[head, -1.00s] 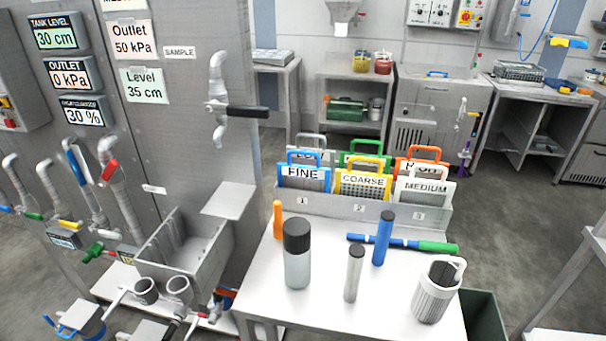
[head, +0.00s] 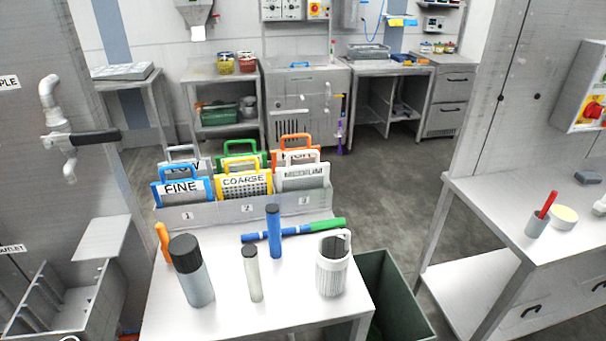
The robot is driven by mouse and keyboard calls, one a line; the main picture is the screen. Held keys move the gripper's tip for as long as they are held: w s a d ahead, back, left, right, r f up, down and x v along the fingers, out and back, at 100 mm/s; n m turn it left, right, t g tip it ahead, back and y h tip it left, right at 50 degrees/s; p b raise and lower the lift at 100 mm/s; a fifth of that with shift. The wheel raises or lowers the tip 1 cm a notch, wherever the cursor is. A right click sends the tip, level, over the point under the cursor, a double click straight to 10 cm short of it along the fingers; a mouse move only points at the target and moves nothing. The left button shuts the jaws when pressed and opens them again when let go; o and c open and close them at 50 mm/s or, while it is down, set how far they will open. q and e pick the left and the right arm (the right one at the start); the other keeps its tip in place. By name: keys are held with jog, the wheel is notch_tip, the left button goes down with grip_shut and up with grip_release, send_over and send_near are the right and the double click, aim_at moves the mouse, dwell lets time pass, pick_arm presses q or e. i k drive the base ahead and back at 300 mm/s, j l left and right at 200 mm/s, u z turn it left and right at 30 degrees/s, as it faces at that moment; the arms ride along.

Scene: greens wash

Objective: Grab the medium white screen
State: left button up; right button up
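The medium white screen (head: 304,178) stands upright in the front row of a grey rack (head: 227,215), at its right end above the number 3. Its label is partly covered or hard to read now, with only the last letters showing. Its white handle points up. The blue FINE screen (head: 182,188) and the yellow COARSE screen (head: 245,184) stand to its left in the same row. An orange-handled screen (head: 296,146) stands behind it. Neither of my grippers shows in the head view.
On the white table (head: 225,318) before the rack stand a black-capped bottle (head: 192,275), a small vial (head: 252,275), a blue cylinder (head: 274,232) and a white jug (head: 332,268). A green bin (head: 390,295) is right of the table. A bench (head: 520,235) stands further right.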

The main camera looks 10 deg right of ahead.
aim_at(289, 178)
jog(key=k+l+u, duration=0.1)
jog(key=l+u, duration=0.25)
jog(key=k+l+u, duration=0.15)
jog(key=l+u, duration=0.15)
jog(key=l, duration=0.2)
jog(key=k+l+u, duration=0.2)
jog(key=l+u, duration=0.15)
jog(key=k+l+u, duration=0.2)
jog(key=l+u, duration=0.15)
